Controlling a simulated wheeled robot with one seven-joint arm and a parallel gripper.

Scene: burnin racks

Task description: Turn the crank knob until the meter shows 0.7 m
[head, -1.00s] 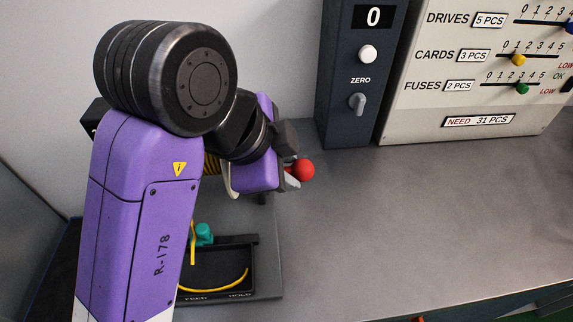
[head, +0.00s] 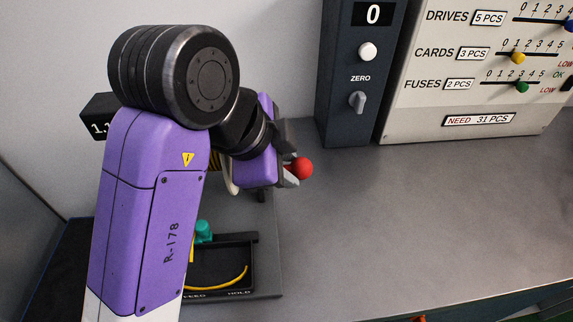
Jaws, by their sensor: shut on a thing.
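The red ball-shaped crank knob (head: 303,168) is at the tips of my gripper (head: 291,169), right of the purple wrist. My gripper is shut on the knob. The crank's arm and hub are hidden behind my arm. A black meter box (head: 96,112) shows at the left behind my arm. Its white digits start with what looks like "1.1"; the rest is hidden by my arm.
A black-framed base (head: 265,280) marked FEED and HOLD, with a teal knob (head: 203,230) and a yellow curved strip (head: 232,280), lies below my wrist. A dark counter box (head: 345,110) showing 0 and a parts panel (head: 430,105) stand at the back. The bench right of my gripper is clear.

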